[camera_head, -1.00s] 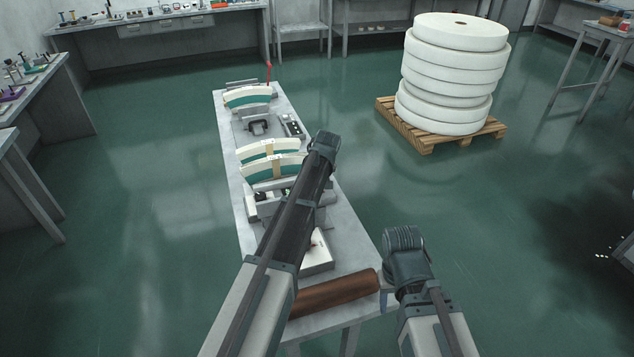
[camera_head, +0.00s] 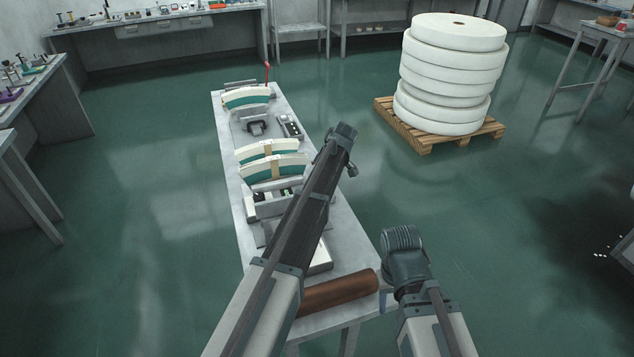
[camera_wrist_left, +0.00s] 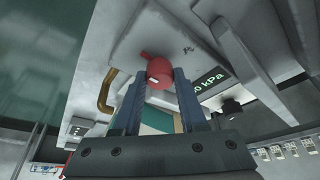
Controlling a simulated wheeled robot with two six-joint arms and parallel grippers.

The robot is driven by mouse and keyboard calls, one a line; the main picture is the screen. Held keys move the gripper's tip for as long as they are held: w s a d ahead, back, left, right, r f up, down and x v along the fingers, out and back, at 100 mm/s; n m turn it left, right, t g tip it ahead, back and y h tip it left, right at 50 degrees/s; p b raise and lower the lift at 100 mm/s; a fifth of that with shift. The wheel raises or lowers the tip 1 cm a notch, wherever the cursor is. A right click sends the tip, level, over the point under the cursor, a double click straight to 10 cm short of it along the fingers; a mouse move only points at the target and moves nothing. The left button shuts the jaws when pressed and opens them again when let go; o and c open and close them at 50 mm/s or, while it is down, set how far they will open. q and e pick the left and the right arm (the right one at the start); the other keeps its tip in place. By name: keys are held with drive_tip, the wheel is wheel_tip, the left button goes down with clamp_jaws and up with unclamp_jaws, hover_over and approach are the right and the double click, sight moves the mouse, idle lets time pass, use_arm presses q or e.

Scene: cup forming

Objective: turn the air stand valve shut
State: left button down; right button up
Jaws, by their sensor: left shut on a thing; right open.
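The valve of the air stand shows as a red knob (camera_wrist_left: 160,70) with a small lever on a pale grey panel (camera_wrist_left: 178,42), in the left wrist view. My left gripper (camera_wrist_left: 159,82) has its two blue fingers on either side of the knob and is shut on it. In the head view my left arm hides this gripper and the valve. A display beside the knob reads "0 kPa" (camera_wrist_left: 209,80), its left part hidden by a finger. My right gripper (camera_head: 384,300) is low right of the bench, open, mostly hidden by its arm.
The narrow bench (camera_head: 232,180) bears curved cream-and-green pieces (camera_head: 247,98) and a brown roll (camera_head: 338,293) at its near end. A bent brass pipe (camera_wrist_left: 106,92) stands left of the knob. White discs (camera_head: 452,75) are stacked on a pallet (camera_head: 425,140). Open floor surrounds the bench.

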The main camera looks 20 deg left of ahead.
use_arm(q)
drive_tip(key=shift+n, duration=0.3)
idle(0.4)
drive_tip(key=shift+c, duration=2.2)
unclamp_jaws()
drive_tip(key=shift+r, duration=0.1)
drive_tip(key=w+p+v, duration=0.1)
drive_tip(key=p+v, duration=1.1)
drive_tip(key=v, duration=0.1)
drive_tip(key=shift+s+d+r+p, duration=0.15)
drive_tip(key=shift+s+r+p, duration=0.15)
drive_tip(key=shift+s+p, duration=0.1)
